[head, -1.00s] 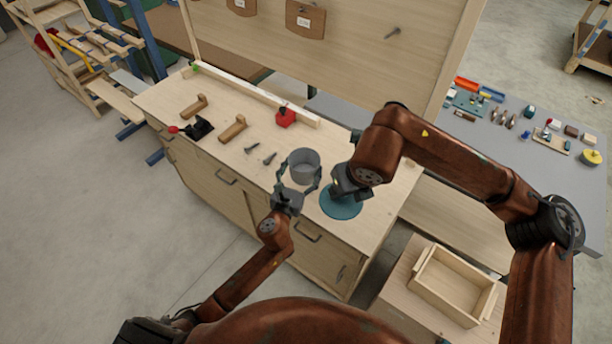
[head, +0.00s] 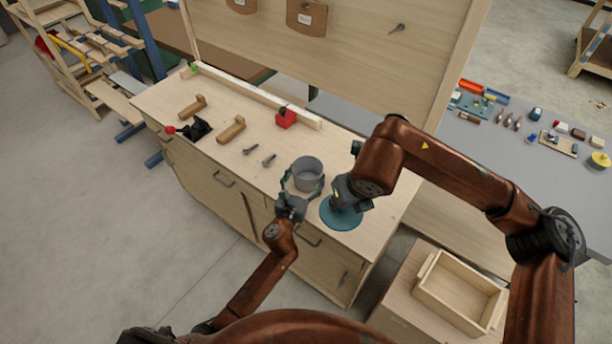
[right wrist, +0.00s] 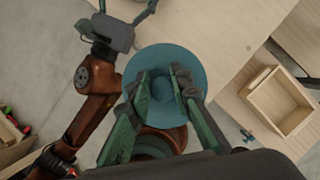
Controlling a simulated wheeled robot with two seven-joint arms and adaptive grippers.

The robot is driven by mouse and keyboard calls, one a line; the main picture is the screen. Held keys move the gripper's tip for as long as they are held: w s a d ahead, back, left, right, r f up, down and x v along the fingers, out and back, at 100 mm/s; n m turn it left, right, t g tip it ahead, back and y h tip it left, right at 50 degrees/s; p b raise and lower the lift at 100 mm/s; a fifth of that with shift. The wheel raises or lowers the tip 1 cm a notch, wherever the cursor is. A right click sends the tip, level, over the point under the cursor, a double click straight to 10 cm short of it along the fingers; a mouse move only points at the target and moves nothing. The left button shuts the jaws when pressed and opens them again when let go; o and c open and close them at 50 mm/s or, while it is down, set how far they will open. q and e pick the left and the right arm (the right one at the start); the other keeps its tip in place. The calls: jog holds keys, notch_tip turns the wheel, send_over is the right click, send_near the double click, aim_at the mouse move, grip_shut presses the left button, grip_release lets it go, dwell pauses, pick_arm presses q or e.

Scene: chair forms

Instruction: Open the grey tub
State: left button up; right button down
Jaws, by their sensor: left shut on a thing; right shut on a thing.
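The grey tub (head: 308,174) stands upright on the wooden bench, its open top facing up and no lid on it. My left gripper (head: 303,187) has its fingers around the tub's sides, shut on it. A round teal lid (head: 338,217) is beside the tub, to its right. My right gripper (head: 346,192) is over the lid and hides part of it. In the right wrist view the lid (right wrist: 200,62) lies flat below, with my right gripper (right wrist: 163,86) shut on its round knob. I cannot tell whether the lid touches the bench.
A wooden tray (head: 458,288) sits lower at right. A grey table (head: 480,140) with small parts stands behind.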

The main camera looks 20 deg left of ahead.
pick_arm(q)
jog(key=o, duration=1.9)
jog(key=shift+f, duration=0.15)
